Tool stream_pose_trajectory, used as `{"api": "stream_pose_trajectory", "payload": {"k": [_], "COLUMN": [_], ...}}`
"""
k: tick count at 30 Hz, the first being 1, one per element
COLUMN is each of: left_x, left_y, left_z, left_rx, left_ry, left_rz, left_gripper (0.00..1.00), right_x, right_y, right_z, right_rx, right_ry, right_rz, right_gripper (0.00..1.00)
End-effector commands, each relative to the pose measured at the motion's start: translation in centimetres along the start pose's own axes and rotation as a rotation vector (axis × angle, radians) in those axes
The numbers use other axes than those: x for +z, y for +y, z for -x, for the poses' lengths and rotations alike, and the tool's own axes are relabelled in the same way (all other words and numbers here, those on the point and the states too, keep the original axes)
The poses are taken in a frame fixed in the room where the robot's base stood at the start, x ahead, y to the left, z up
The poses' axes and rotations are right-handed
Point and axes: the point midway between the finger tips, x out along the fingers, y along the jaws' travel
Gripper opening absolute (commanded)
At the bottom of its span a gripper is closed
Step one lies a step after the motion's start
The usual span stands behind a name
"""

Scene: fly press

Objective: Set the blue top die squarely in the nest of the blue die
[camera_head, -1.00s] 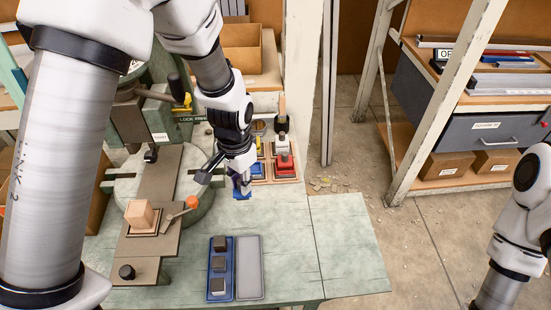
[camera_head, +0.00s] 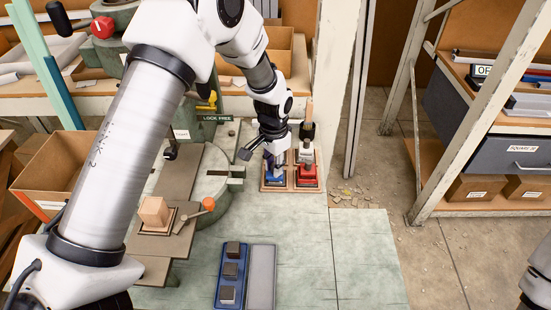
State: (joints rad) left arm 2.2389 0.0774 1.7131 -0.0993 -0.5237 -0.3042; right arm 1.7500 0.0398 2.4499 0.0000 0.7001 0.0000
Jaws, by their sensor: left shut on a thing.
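My left gripper (camera_head: 272,162) is shut on the blue top die (camera_head: 273,170), at the front left of a wooden tray (camera_head: 291,188). The blue die (camera_head: 275,180) is in that tray just below it. The two blue parts overlap in this view, and the fingers partly cover them. I cannot tell whether the top die touches the nest or is square with it. My right gripper is out of view; only part of my right arm shows at the right edge.
A red die (camera_head: 309,176) stands right of the blue one, with darker pieces behind. A blue tray with grey blocks (camera_head: 218,285) and a grey tray (camera_head: 262,280) lie in front. The press table holds a wooden block (camera_head: 153,212) at left. The bench front right is clear.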

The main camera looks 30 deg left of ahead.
Motion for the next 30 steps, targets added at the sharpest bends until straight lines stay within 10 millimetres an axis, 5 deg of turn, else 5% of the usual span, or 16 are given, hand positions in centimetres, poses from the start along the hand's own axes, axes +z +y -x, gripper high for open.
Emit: {"api": "stream_pose_trajectory", "payload": {"k": [7, 15, 25, 26, 27, 30], "left_x": [-3.5, -3.6, -3.7, -3.7, -3.7, -3.7], "left_y": [-3.1, -3.3, -3.3, -3.3, -3.3, -3.3], "left_z": [-0.3, -3.6, -4.4, -4.4, -4.3, -4.3], "left_rx": [0.0, 0.001, 0.0, 0.0, 0.0, 0.0], "left_ry": [0.001, -0.003, 0.0, 0.0, 0.0, 0.0], "left_rz": [0.001, -0.002, -0.001, -0.001, -0.001, -0.001], "left_gripper": [0.0, 0.0, 0.0, 0.24, 0.39, 0.46], "right_x": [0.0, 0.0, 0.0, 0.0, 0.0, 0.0], "right_y": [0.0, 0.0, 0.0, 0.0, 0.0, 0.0], "right_z": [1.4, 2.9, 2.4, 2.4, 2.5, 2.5], "right_rx": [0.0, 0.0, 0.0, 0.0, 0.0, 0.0], "right_ry": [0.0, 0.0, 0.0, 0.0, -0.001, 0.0], "right_rz": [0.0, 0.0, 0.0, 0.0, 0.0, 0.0], "right_gripper": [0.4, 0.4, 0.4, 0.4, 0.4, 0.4]}}
